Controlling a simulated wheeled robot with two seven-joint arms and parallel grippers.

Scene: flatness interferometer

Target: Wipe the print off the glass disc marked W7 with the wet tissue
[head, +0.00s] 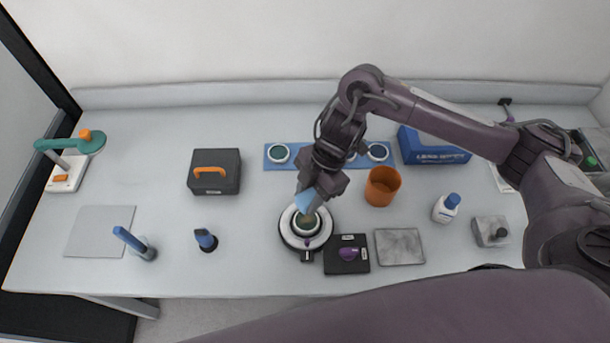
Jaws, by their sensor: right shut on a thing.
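A round glass disc (306,222) sits in a white ring on a dark round stand (306,242) at the front middle of the table. Its small label cannot be read at this size, and I cannot make out a print on it. My right gripper (309,192) is directly above the stand, pointing down, shut on a light blue tissue (307,201). The tissue hangs over the far part of the disc and hides some of it; it seems to touch the glass, but I cannot be sure. My left gripper is not in view.
A blue strip (300,163) with round discs lies behind, partly hidden by my right arm. An orange cup (382,187) stands close right. A black pad (346,268) with a purple item adjoins the stand. A black case (214,171) stands left, with clear table between.

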